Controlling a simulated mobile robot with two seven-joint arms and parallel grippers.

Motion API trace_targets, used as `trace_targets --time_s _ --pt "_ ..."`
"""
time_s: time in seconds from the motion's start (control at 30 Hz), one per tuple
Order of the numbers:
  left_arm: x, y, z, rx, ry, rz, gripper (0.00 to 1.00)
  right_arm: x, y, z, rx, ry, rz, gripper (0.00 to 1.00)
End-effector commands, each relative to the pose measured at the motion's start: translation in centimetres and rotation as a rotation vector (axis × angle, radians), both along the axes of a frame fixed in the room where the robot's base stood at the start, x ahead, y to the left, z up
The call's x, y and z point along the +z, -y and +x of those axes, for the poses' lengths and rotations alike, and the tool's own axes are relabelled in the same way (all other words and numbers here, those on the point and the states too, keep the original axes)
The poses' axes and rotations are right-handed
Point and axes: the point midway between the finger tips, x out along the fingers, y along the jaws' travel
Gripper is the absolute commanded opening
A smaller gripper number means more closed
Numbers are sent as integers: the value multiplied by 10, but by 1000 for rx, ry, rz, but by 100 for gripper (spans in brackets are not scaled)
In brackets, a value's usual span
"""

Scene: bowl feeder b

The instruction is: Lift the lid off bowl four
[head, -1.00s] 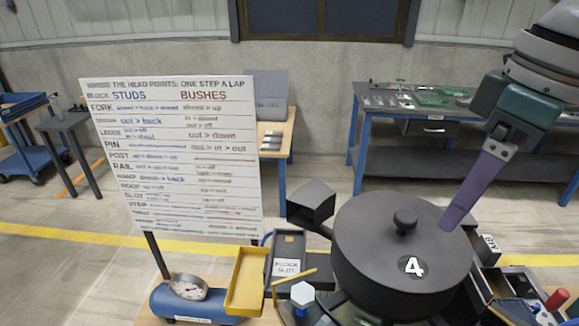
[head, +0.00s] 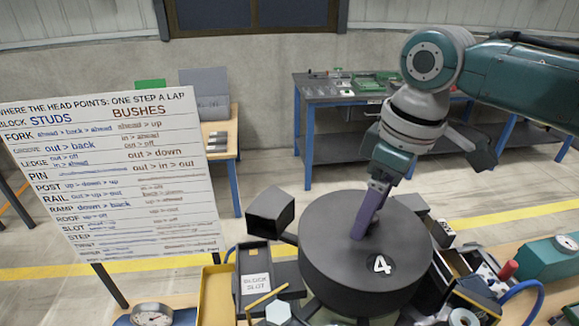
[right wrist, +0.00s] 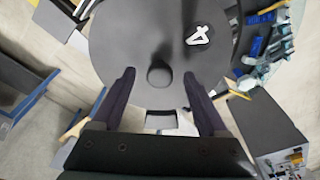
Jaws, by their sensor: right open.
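Bowl four (head: 335,285) is a dark grey round bowl with a flat dark lid (head: 322,228) on it. A white 4 marks the lid's front in the head view and also shows in the right wrist view (right wrist: 198,35). My right gripper (head: 358,236) points down over the lid's middle, its purple fingers hiding the knob in the head view. In the right wrist view the round knob (right wrist: 159,76) lies between the tips of the open fingers, with a gap on each side. The lid's seam with the bowl is not clear. My left gripper is not in view.
A white lettered board (head: 110,175) stands at the left. A yellow tray (head: 217,296) and a dark block slot box (head: 255,275) sit left of the bowl. A gauge (head: 152,314) is at the lower left. A teal machine (head: 555,262) stands at the right.

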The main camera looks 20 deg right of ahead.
Motion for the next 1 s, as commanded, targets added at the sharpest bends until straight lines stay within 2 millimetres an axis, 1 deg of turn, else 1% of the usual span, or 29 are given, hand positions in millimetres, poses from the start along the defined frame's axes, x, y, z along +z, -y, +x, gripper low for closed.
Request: trace_targets --time_s 0.23,0.9,1.0 --pt "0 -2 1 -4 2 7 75 -2 0 0 1 2 1 76" --pt "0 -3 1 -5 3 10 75 -1 0 0 1 1 0 0" --pt "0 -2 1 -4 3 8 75 -1 0 0 1 1 0 0"
